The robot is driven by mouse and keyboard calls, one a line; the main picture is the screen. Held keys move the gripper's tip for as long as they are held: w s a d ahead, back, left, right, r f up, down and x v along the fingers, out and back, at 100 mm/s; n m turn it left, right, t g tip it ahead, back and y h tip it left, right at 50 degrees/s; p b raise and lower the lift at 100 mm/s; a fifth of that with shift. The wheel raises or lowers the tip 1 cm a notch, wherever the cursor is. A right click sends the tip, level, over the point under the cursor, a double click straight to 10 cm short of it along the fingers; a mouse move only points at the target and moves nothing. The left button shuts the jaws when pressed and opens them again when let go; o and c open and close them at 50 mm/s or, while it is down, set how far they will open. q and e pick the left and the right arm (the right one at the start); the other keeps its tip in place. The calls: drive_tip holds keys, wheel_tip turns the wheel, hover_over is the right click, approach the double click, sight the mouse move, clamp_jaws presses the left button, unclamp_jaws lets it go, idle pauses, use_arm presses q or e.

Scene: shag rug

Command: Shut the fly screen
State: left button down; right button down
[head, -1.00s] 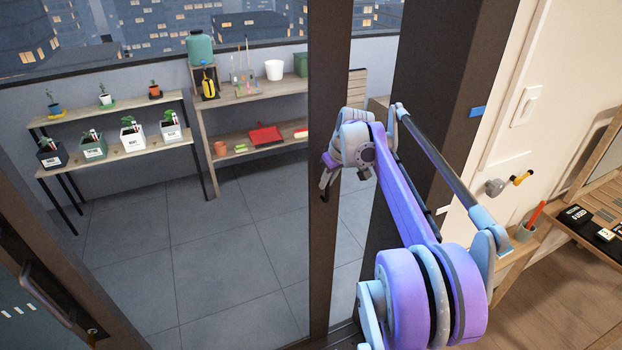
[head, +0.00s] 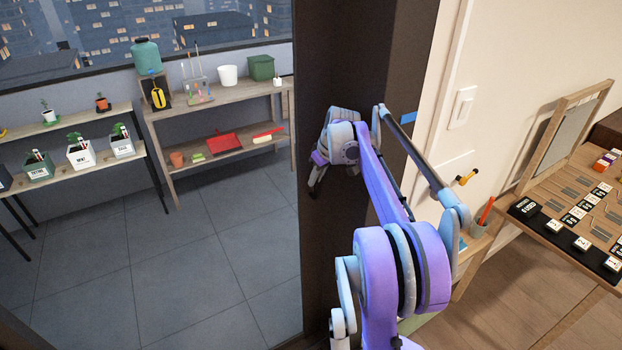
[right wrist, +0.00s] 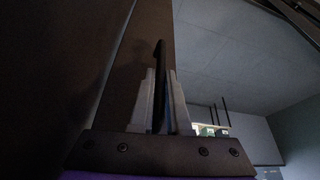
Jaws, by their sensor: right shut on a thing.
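The fly screen shows as a dark upright frame (head: 312,70) in the head view, against the wide dark door post (head: 385,65) on its right. I cannot make out its mesh, and no gap shows between frame and post. My right gripper (head: 316,184) is at the frame about halfway up the picture, its fingers partly hidden by its own wrist. In the right wrist view the pale fingers (right wrist: 164,105) are shut on a thin dark upright handle (right wrist: 159,75), in front of a brown frame face (right wrist: 143,55). My left gripper is not in view.
Beyond the opening lie grey floor tiles (head: 190,255), a plant stand (head: 95,160) and a wooden shelf (head: 225,155) with pots and a red dustpan. At right are a white wall switch (head: 462,107) and a wooden table (head: 560,215) with small items.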

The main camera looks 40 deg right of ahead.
drive_tip(key=shift+d, duration=0.2)
idle(0.3)
drive_tip(key=c, duration=0.9)
unclamp_jaws()
drive_tip(key=shift+s+d, duration=0.1)
drive_tip(key=shift+d, duration=0.1)
drive_tip(key=shift+a+r, duration=0.1)
drive_tip(key=v, duration=1)
drive_tip(key=shift+s+r, duration=0.1)
drive_tip(key=shift+r, duration=0.25)
